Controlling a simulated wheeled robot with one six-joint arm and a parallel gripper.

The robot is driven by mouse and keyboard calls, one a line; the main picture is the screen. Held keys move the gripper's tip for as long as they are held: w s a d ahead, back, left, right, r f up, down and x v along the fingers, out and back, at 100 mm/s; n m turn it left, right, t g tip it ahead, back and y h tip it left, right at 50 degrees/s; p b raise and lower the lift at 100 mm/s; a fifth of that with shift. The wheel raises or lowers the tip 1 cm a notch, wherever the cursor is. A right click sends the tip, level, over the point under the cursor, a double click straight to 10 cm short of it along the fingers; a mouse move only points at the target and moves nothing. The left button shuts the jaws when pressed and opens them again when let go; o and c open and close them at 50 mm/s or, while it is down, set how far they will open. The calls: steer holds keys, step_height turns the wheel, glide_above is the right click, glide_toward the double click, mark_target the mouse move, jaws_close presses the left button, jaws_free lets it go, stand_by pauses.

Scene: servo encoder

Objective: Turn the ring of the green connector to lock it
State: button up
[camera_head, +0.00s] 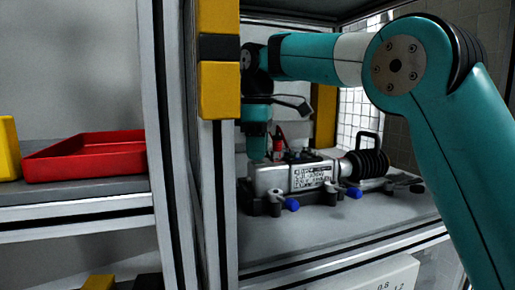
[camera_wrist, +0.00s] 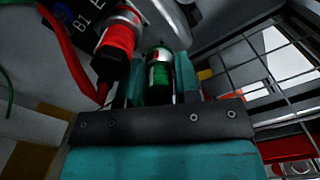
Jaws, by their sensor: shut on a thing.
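The green connector (camera_wrist: 159,76) stands between the fingers of my gripper (camera_wrist: 162,64) in the wrist view. It has a dark green body and a pale ring band with a red mark. My gripper is shut on it. In the head view my gripper (camera_head: 257,148) points down over the left end of the silver servo unit (camera_head: 300,178), and the green connector cannot be made out there. A red connector (camera_wrist: 119,38) with a red cable stands just left of the green one in the wrist view. The servo's labelled housing shows at the top left.
The servo unit sits on a grey shelf (camera_head: 330,232) with blue-knobbed clamps (camera_head: 291,204) along its front. A frame post (camera_head: 218,160) stands close left of my gripper. A red tray (camera_head: 88,156) lies on the left shelf. A wire mesh (camera_wrist: 275,75) is at the right.

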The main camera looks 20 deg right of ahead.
steer(key=shift+m, duration=0.9)
steer(key=o, duration=0.9)
steer(key=shift+o, duration=0.2)
steer(key=shift+r, duration=0.1)
step_height(320, 180, up, 17)
steer(key=p, duration=1.7)
